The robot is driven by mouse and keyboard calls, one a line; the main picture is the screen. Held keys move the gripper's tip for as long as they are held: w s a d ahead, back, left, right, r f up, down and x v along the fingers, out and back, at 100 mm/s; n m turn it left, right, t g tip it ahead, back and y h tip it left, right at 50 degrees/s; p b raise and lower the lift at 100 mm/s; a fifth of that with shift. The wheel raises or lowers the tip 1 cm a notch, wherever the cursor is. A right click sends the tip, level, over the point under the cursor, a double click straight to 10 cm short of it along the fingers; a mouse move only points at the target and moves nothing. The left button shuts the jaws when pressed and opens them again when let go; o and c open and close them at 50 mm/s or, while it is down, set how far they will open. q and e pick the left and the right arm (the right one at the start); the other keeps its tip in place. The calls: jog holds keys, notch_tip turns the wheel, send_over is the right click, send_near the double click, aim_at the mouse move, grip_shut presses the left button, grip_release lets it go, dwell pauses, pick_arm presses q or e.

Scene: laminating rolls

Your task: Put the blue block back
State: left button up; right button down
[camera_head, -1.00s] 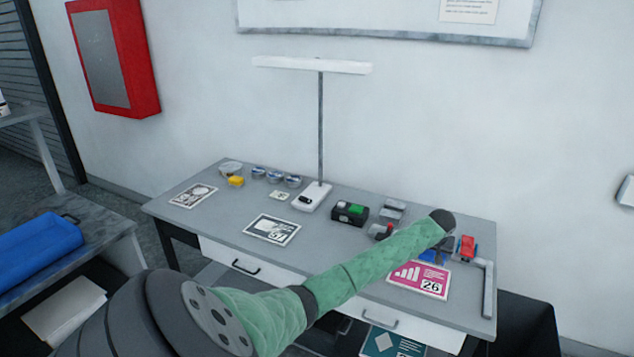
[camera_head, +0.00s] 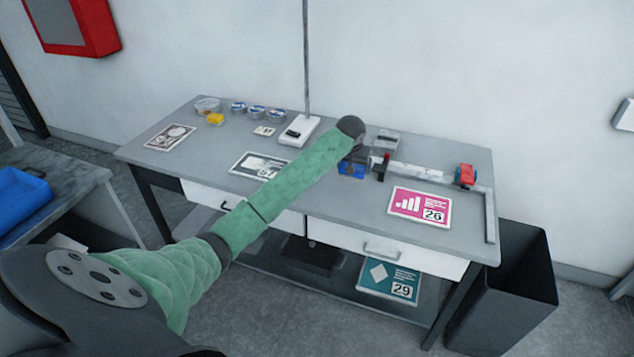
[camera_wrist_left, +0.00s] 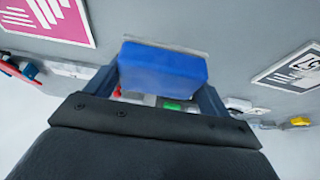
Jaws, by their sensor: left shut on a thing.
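The blue block (camera_head: 352,169) is below my left wrist in the head view, over the middle of the desk. In the left wrist view the blue block (camera_wrist_left: 163,68) fills the space between the two fingers. My left gripper (camera_wrist_left: 160,80) is shut on it. I cannot tell whether the block touches the desk. A dark box with a green pad (camera_wrist_left: 172,106) shows partly behind the block in the wrist view; in the head view my arm mostly hides it. My right gripper is in neither view.
On the grey desk (camera_head: 330,215) lie a pink card (camera_head: 419,205), a black-and-white card (camera_head: 258,166) and a red piece (camera_head: 466,175) at a rail. A lamp base (camera_head: 300,130), a yellow block (camera_head: 215,119) and several tape rolls stand farther left. A dark bin (camera_head: 515,290) is at right.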

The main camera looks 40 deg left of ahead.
pick_arm(q)
jog(key=p, duration=0.4)
send_over(325, 185)
jog(key=s+d, duration=0.1)
notch_tip(325, 185, down, 6)
jog(key=shift+d+r, duration=0.15)
jog(key=shift+r, duration=0.05)
jog(key=shift+a+f, duration=0.4)
jog(key=shift+a, duration=0.05)
notch_tip(325, 185, down, 3)
jog(key=shift+f+p, duration=0.1)
jog(key=shift+p, duration=1)
jog(key=shift+s+f, duration=0.1)
jog(key=shift+f, duration=0.25)
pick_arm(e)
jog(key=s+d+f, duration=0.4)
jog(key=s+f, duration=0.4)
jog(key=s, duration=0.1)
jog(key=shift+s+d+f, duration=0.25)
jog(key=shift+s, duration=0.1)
pick_arm(q)
jog(key=shift+f, duration=0.2)
jog(key=o, duration=0.8)
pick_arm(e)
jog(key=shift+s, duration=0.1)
pick_arm(q)
jog(key=shift+r, duration=0.1)
